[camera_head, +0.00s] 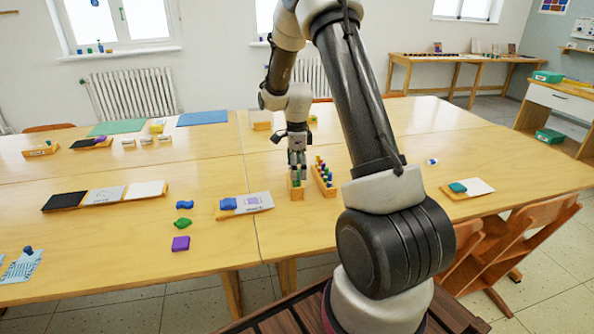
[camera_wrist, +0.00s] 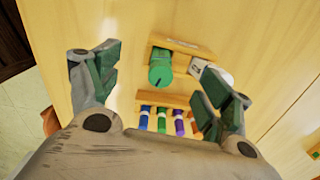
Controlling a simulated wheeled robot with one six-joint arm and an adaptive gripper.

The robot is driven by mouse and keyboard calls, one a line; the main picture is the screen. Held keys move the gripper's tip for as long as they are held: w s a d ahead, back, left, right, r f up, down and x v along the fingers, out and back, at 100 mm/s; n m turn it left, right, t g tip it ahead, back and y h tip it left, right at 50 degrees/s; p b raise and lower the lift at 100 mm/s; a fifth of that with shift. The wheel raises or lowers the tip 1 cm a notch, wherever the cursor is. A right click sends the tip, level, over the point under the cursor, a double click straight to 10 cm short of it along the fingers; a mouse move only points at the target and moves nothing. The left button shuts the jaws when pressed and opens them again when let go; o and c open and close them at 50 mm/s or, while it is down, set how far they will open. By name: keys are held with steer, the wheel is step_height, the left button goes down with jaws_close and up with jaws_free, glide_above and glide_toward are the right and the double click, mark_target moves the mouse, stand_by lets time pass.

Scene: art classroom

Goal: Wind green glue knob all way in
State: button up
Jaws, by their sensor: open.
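My gripper (camera_wrist: 170,78) is open, one finger on each side of the knob, with visible gaps between fingers and knob. In the head view my gripper (camera_head: 297,160) points down over a small wooden block (camera_head: 297,192) on the table. The knob is not clear there. I cannot tell the height of the fingers above it.
A wooden rack with several coloured sticks (camera_head: 325,180) stands close beside the block; its sticks (camera_wrist: 162,120) also show in the wrist view. A card with a blue lump (camera_head: 228,204) lies to the left. The table (camera_head: 330,225) is clear in front of the block.

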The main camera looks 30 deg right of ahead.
stand_by(0.3)
steer(key=m, duration=1.1)
steer(key=shift+m, duration=0.3)
steer(key=shift+w, duration=0.1)
steer(key=c, duration=1.5)
steer(key=shift+c, duration=0.2)
